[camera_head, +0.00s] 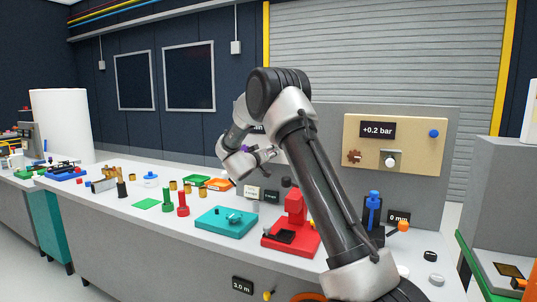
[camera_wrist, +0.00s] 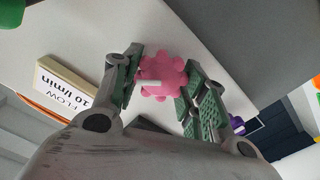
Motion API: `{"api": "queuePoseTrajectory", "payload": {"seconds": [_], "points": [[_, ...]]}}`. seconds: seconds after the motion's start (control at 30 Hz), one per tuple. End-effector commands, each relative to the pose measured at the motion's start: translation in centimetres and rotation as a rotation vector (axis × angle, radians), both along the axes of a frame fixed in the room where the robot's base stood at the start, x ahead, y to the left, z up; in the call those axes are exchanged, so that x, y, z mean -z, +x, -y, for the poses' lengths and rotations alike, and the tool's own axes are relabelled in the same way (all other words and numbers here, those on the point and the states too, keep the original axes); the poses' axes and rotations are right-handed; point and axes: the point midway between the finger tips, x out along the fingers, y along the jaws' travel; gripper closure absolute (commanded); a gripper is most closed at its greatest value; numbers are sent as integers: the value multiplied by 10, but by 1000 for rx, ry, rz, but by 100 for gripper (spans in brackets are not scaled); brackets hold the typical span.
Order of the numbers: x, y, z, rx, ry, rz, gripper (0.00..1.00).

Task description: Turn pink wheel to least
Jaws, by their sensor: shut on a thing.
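The pink wheel (camera_wrist: 165,65) has a scalloped rim and shows in the wrist view between my fingers. A white bar on it points to the left of the picture, towards a sign reading "FLOW 10 l/min" (camera_wrist: 66,88). My gripper (camera_wrist: 163,90) is shut on the wheel, with its green-padded fingers on either side. In the head view my gripper (camera_head: 262,156) is behind the bench items, close to the back panel. The pink wheel is not visible there, and my arm covers much of that area.
A teal block (camera_head: 226,222) and a red stand (camera_head: 292,235) are on the bench in front of my gripper. Green and red pegs (camera_head: 183,204) stand to the left. A blue-topped device (camera_head: 374,212) and a beige "+0.2 bar" panel (camera_head: 425,150) are to the right.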

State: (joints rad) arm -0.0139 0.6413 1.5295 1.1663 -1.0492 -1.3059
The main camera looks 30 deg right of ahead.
Motion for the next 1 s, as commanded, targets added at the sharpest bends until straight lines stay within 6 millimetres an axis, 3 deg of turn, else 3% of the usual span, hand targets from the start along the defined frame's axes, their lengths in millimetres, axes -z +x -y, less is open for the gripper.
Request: {"api": "queuePoseTrajectory", "payload": {"seconds": [1.0], "points": [[1,-3,2,-1,594,759,81]]}}
